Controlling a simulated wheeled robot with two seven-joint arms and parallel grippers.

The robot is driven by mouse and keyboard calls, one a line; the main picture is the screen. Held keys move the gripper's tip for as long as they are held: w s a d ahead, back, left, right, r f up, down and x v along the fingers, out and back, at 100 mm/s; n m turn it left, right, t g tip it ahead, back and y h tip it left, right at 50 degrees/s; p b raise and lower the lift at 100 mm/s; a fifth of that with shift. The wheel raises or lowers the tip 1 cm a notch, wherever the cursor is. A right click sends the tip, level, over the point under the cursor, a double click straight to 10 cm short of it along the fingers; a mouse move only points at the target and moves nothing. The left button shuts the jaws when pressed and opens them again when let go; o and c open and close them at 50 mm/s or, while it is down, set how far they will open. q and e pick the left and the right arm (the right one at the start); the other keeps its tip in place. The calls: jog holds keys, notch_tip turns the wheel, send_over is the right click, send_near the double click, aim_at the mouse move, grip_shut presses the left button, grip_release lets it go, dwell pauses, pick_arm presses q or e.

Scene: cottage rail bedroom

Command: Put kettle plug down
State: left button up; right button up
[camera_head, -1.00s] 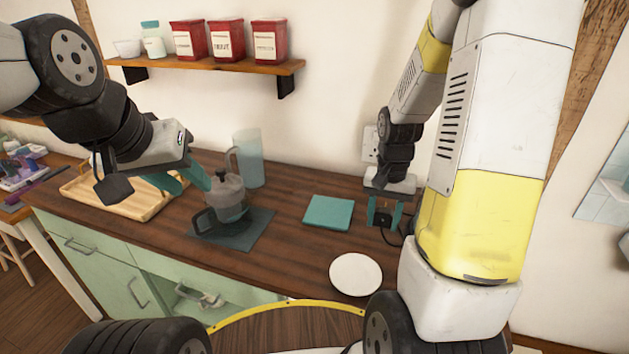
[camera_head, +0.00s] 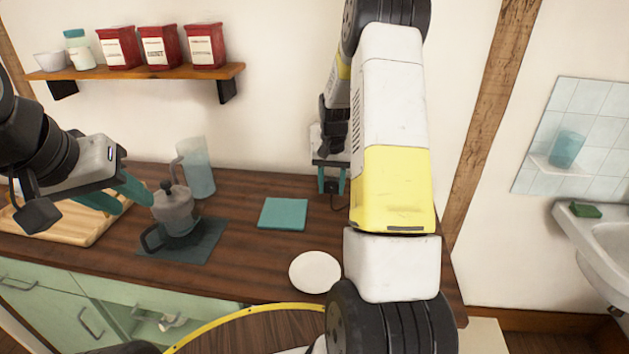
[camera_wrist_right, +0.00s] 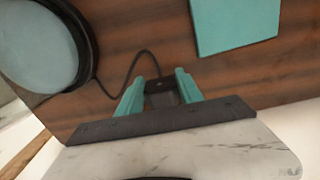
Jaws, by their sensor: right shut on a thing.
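The black kettle plug (camera_head: 332,187) is between the teal fingers of my right gripper (camera_head: 333,182), in front of the wall behind the counter. In the right wrist view the fingers grip the plug (camera_wrist_right: 160,92) from both sides. Its black cord (camera_wrist_right: 137,62) curves left to a round pale-teal thing with a black rim (camera_wrist_right: 38,45), probably the kettle; my right arm seems to hide it in the head view. I cannot tell the plug's height above the counter. My left gripper (camera_head: 133,199) is open beside the upper left of a grey-lidded pot (camera_head: 176,212).
The pot is on a dark mat (camera_head: 198,243), with a clear jug (camera_head: 199,170) behind. A teal square (camera_head: 283,214) and a white plate (camera_head: 314,272) lie on the wooden counter (camera_head: 240,265). A wooden tray (camera_head: 65,243) is at left. A shelf (camera_head: 150,73) holds several containers.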

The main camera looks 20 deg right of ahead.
jog(key=shift+f, duration=1)
jog(key=shift+f, duration=0.55)
jog(key=o, duration=1.4)
